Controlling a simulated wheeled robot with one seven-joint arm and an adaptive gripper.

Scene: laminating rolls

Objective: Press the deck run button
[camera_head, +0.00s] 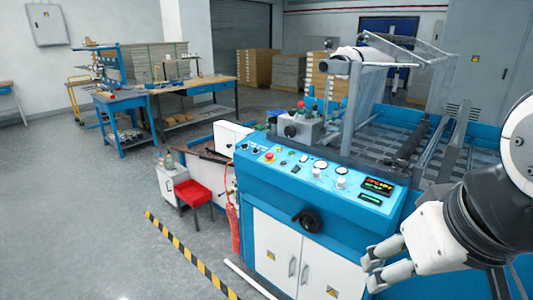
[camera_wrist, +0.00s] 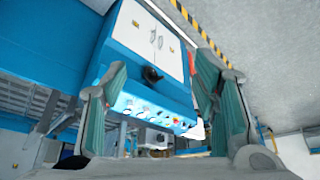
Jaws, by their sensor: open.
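The blue machine's sloping control panel (camera_head: 315,186) is in the middle of the head view. It carries several small buttons and knobs, a red button (camera_head: 269,157), gauges and two lit displays (camera_head: 377,187). The labels are too small to read, so I cannot tell which one is the deck run button. My gripper (camera_head: 371,270) is at the lower right, in front of the cabinet's right side and below the panel. It is open and empty, apart from the panel. In the wrist view the panel (camera_wrist: 150,108) appears inverted between my spread fingers (camera_wrist: 163,75).
A black handwheel (camera_head: 308,221) sticks out below the panel, above white cabinet doors (camera_head: 290,262). A red stool (camera_head: 195,194) and red extinguisher (camera_head: 233,222) stand left of the machine. A yellow-black floor stripe (camera_head: 190,255) crosses the open grey floor.

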